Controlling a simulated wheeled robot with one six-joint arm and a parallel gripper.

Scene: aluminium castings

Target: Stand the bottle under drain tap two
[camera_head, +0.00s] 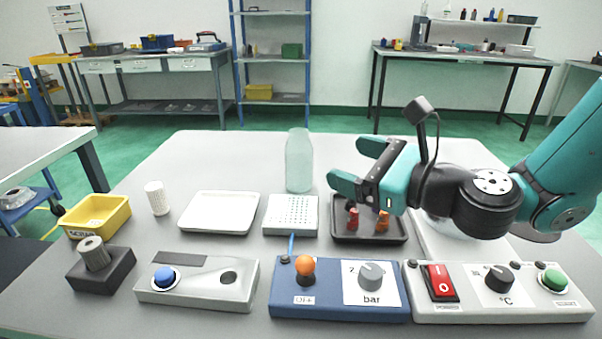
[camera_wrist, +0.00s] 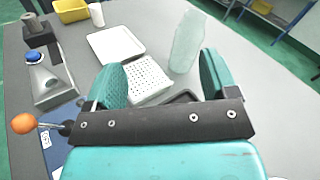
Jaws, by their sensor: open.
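The bottle (camera_head: 299,163) is pale green, translucent and upright on the grey table, behind the white perforated block (camera_head: 291,214). In the wrist view the bottle (camera_wrist: 186,45) shows beyond the fingers, nearer the right one. My gripper (camera_head: 352,164) is open and empty, to the right of the bottle and apart from it. Its fingers point left, above the dark tray; both also show in the wrist view (camera_wrist: 161,65). I cannot make out a drain tap marked two. The dark tray (camera_head: 340,239) holds small red and orange pieces, partly hidden by my gripper.
A white tray (camera_head: 220,212), a white cylinder (camera_head: 157,198) and a yellow bin (camera_head: 97,215) stand to the left. Control boxes with an orange-knobbed lever (camera_head: 305,267), a red switch (camera_head: 440,283) and a green button (camera_head: 553,280) line the front. The table behind the bottle is clear.

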